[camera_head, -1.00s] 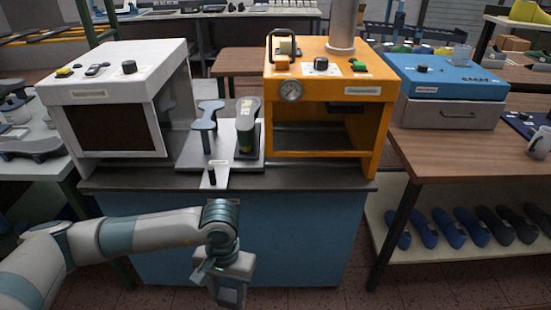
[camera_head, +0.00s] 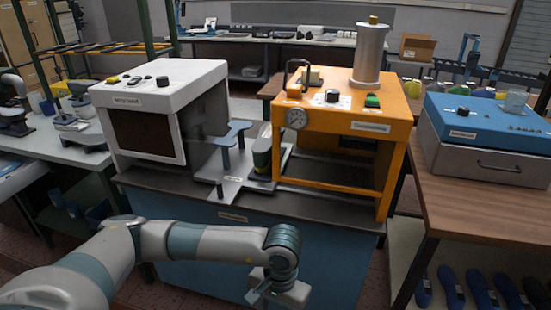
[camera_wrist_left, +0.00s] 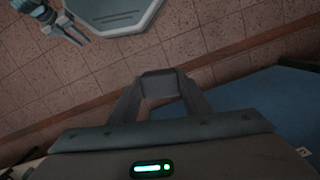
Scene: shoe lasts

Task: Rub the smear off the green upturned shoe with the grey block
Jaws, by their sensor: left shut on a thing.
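The green upturned shoe (camera_head: 262,158) stands sole up on a grey plate (camera_head: 232,188) between the white and orange machines. I cannot make out the smear on it. My left gripper (camera_head: 268,298) hangs low in front of the blue cabinet, below and apart from the shoe. In the left wrist view my left gripper (camera_wrist_left: 160,90) points at the floor, its fingers shut on the grey block (camera_wrist_left: 158,84). In the head view the block is hidden.
A blue-grey post with a flat top (camera_head: 232,133) stands left of the shoe. The white machine (camera_head: 160,110) and the orange machine (camera_head: 345,125) flank the plate. A wooden table (camera_head: 480,200) with a blue-lidded box (camera_head: 485,135) is on the right. Floor shows below.

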